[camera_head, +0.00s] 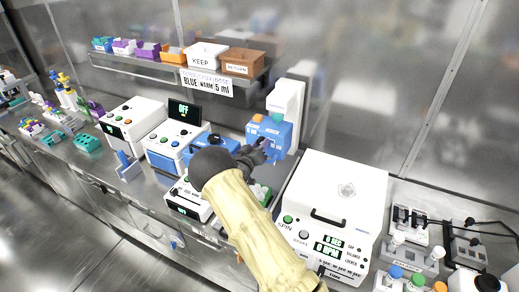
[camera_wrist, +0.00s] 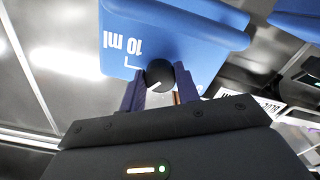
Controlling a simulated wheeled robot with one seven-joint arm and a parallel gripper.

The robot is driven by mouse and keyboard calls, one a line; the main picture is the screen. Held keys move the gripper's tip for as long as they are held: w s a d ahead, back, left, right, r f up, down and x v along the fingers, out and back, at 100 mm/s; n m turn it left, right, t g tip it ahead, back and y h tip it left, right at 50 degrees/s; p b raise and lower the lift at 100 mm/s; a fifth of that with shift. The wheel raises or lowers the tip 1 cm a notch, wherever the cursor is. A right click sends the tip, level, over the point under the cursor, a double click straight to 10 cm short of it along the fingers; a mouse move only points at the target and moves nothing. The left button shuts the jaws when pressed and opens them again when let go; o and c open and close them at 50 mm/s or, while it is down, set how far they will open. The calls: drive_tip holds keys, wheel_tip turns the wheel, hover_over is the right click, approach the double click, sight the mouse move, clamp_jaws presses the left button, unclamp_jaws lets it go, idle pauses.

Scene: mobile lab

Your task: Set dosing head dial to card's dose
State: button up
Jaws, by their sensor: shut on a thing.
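The dosing head (camera_head: 279,130) is a blue block on a white stand at the back of the bench. It fills the top of the wrist view (camera_wrist: 185,40) with a "10 ml" label that reads upside down. Its dial (camera_wrist: 160,72) is a small black knob with a white pointer line, which slants toward the lower left in that view. My gripper (camera_wrist: 160,82) has its two purple fingers on either side of the dial, shut on it. In the head view my gripper (camera_head: 262,147) is at the block's front, hiding the dial. The card (camera_head: 206,84) on the shelf edge reads "BLUE-WORM 5 ml".
A white centrifuge-like box (camera_head: 335,195) stands right of my arm. White instruments (camera_head: 135,120) with buttons stand to the left. A shelf above holds coloured bins, including a white KEEP bin (camera_head: 206,54) and a brown RETURN bin (camera_head: 243,62).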

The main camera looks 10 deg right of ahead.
drive_tip(key=n+b, duration=0.1)
drive_tip(key=n, duration=0.3)
drive_tip(key=shift+n, duration=0.3)
drive_tip(key=n, duration=0.4)
drive_tip(key=shift+n, duration=0.3)
drive_tip(key=n, duration=0.9)
drive_tip(key=shift+n, duration=0.4)
drive_tip(key=o, duration=1)
drive_tip(key=shift+p, duration=0.3)
drive_tip(key=shift+a, duration=0.1)
drive_tip(key=b+v, duration=0.4)
drive_tip(key=v, duration=1.3)
drive_tip(key=shift+s+a, duration=0.1)
